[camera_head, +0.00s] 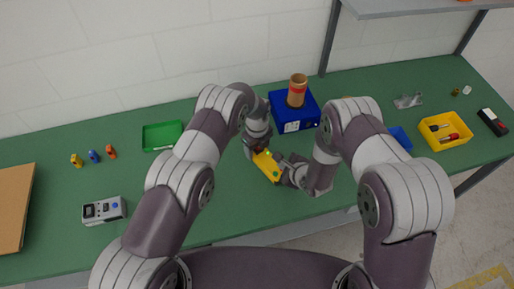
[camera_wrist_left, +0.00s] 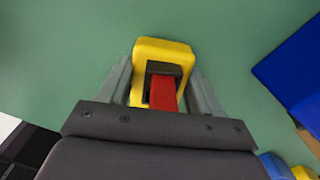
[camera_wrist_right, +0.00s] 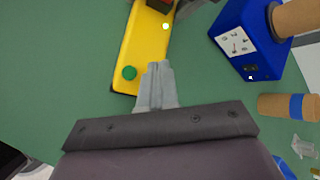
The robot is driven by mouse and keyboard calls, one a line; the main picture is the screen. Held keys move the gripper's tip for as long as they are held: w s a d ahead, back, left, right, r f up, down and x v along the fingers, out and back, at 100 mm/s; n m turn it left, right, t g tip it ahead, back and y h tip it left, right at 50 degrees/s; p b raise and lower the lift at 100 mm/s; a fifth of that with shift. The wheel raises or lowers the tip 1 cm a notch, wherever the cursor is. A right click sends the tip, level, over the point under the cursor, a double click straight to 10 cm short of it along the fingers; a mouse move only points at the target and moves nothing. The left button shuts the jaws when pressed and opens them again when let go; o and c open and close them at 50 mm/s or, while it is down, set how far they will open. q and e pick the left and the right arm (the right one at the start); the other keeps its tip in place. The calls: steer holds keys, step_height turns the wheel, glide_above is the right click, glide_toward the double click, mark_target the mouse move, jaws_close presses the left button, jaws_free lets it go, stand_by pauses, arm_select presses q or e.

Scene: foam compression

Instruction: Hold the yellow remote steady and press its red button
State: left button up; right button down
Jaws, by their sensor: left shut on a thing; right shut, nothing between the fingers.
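The yellow remote (camera_head: 267,170) is held above the green table between my two grippers. My left gripper (camera_head: 259,150) is shut on its far end. In the left wrist view the fingers flank the yellow body (camera_wrist_left: 165,47), with a dark square and a red part (camera_wrist_left: 162,92) between them. In the right wrist view the remote (camera_wrist_right: 139,50) shows a green button (camera_wrist_right: 129,73), a pale yellow spot and some red at the top edge. My right gripper (camera_wrist_right: 158,70) is shut and empty, its tips beside the remote's edge near the green button; I cannot tell whether they touch.
A blue box (camera_head: 306,122) with a brown cylinder (camera_head: 297,92) stands behind the grippers. A green tray (camera_head: 162,136) and a grey device (camera_head: 104,210) are at left. A yellow bin (camera_head: 453,139) is at right.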

arm_select(q)
steer(key=shift+s+f, duration=0.35)
steer(key=shift+f, duration=0.05)
arm_select(e)
step_height(320, 180, up, 7)
steer(key=shift+f, duration=0.15)
stand_by(0.6)
arm_select(q)
steer(key=o, duration=1.3)
steer(key=shift+a, duration=0.1)
steer(key=shift+w+r, duration=0.1)
steer(key=shift+w, duration=0.05)
